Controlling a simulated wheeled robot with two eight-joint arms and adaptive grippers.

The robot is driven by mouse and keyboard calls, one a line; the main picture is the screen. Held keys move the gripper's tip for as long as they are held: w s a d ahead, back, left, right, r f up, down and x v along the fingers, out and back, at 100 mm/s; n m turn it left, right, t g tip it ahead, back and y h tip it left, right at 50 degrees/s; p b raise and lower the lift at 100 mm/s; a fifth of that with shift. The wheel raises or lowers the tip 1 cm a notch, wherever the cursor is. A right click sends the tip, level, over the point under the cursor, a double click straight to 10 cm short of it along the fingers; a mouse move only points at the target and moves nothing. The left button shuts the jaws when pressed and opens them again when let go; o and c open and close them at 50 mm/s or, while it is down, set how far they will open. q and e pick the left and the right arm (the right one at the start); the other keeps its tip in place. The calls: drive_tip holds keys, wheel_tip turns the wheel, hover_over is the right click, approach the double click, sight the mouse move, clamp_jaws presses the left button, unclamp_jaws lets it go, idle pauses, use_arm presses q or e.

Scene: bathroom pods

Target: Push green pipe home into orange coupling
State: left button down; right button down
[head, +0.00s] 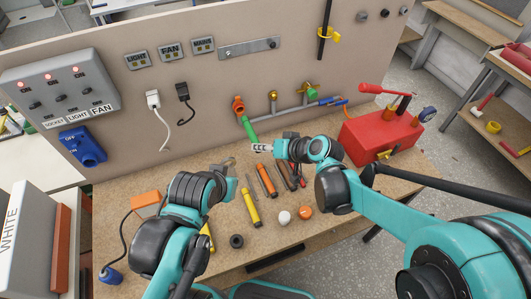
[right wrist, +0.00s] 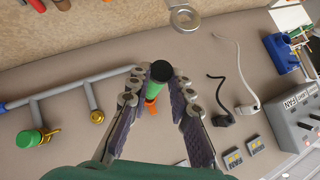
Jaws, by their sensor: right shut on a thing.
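The orange coupling (head: 239,104) is on the upright board, at the left end of the grey pipework. The green pipe (head: 249,128) slants down from it, its upper end at the coupling's mouth. How deep it sits I cannot tell. My right gripper (head: 262,148) is at the pipe's lower end, shut on it. In the right wrist view the green pipe (right wrist: 155,92) is between the fingers, its black end towards me, with the orange coupling (right wrist: 150,107) partly hidden behind. My left gripper (head: 231,175) is low over the bench, left of the right one; its fingers are unclear.
Grey pipework (head: 290,112) with brass fittings runs right of the coupling.

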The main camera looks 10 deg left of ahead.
sight(254, 133)
drive_tip(key=shift+w+a, duration=0.45)
drive_tip(key=shift+w, duration=0.2)
drive_tip(key=shift+w+a, duration=0.4)
drive_tip(key=shift+w, duration=0.25)
drive_tip(key=shift+b, duration=0.35)
idle(0.4)
drive_tip(key=shift+w+a, duration=0.5)
drive_tip(key=shift+w, duration=0.25)
drive_tip(key=shift+w+a, duration=0.5)
drive_tip(key=shift+w, duration=0.2)
idle(0.3)
drive_tip(key=c, duration=1.3)
unclamp_jaws()
drive_tip(key=shift+d, duration=0.1)
drive_tip(key=v, duration=1.2)
drive_tip(key=shift+s, duration=0.1)
